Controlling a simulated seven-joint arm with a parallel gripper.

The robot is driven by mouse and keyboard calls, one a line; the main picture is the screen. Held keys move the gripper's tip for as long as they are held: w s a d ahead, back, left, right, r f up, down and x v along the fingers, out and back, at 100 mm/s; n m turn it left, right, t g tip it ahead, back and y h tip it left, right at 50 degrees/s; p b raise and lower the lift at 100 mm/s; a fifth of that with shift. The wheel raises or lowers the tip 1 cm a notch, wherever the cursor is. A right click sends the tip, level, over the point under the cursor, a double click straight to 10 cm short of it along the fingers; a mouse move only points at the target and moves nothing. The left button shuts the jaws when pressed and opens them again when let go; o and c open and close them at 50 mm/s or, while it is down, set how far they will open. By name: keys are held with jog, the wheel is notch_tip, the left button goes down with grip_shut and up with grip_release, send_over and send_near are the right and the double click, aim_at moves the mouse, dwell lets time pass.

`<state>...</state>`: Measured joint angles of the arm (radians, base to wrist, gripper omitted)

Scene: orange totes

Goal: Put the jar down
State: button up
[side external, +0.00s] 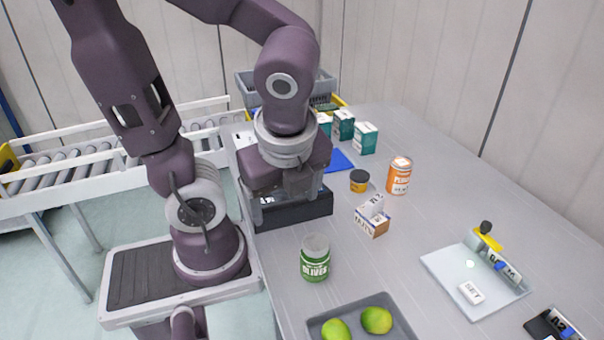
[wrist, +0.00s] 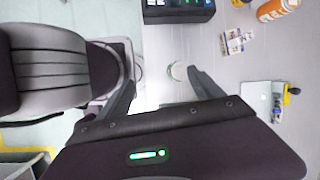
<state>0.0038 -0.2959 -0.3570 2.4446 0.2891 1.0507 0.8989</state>
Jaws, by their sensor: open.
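The jar (side external: 315,260) is green with an olives label and a pale lid. It stands upright on the grey table in the side external view, in front of my gripper and apart from it. In the wrist view the jar (wrist: 177,71) shows from above as a pale round top with a green edge, beyond and between the fingertips, nearer the right one. My gripper (side external: 284,203) is open and empty, above the table near a black bin. Its spread fingers (wrist: 160,85) also show in the wrist view.
The black bin (side external: 293,214) lies behind the jar. A grey tray (side external: 318,325) with green fruit is in front. A small carton (side external: 371,224), an orange bottle (side external: 398,176) and a white board (side external: 440,262) stand to the right. The table between jar and board is clear.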

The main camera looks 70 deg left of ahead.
notch_tip(320, 180, up, 6)
jog(key=w+d+n+t+h, duration=0.1)
jog(key=n+t+h, duration=0.3)
jog(key=n, duration=1.2)
jog(key=shift+w+d+t, duration=0.4)
jog(key=shift+w, duration=0.05)
